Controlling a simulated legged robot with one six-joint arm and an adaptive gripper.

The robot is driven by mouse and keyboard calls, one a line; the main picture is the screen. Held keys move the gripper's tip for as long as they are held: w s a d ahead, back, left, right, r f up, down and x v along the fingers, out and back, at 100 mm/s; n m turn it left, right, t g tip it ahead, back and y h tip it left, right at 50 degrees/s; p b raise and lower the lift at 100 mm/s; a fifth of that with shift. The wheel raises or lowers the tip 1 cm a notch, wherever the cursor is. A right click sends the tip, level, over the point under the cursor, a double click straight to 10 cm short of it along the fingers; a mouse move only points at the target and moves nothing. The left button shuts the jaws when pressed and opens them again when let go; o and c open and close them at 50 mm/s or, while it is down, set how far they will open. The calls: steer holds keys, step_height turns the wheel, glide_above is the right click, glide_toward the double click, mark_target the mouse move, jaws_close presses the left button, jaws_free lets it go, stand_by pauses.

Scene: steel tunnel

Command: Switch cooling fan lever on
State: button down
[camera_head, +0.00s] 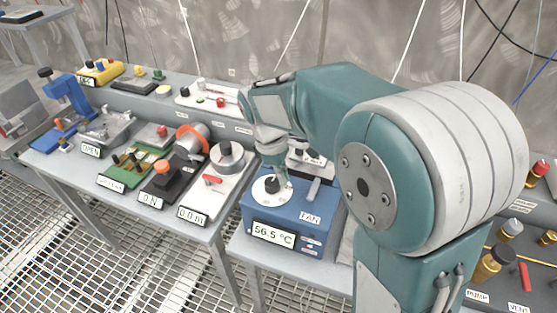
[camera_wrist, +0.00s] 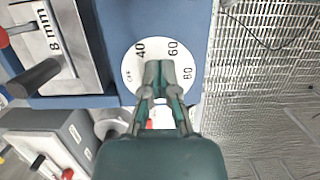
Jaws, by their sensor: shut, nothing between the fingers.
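The blue fan box (camera_head: 283,222) stands on the table in the middle of the head view, with a FAN label (camera_head: 310,218) and a display (camera_head: 273,233) reading 56.5 °C. A white dial (camera_head: 262,196) with a dark knob (camera_head: 270,184) is on its top. A grey lever-like bar (camera_head: 313,190) stands to the right of the dial. My gripper (camera_head: 281,183) is low over the dial. In the wrist view, the shut fingers (camera_wrist: 160,70) cover the middle of the dial (camera_wrist: 132,62), marked OFF, 40, 60 and 80. Whether they touch the knob is unclear.
A white panel (camera_head: 235,178) with a red handle stands close left of the fan box. Several more devices line the table further left. Pump and vent controls (camera_head: 490,262) are at the right, partly behind my arm. Grated floor (camera_head: 150,270) is in front.

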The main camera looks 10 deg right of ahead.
mark_target(313, 194)
steer(key=shift+x, duration=1)
steer(key=shift+s+d+r, duration=0.1)
steer(key=shift+s+d, duration=0.4)
steer(key=shift+d, duration=0.35)
steer(key=shift+s+d+r, duration=0.1)
steer(key=shift+s+d, duration=0.45)
steer(key=shift+d, duration=0.3)
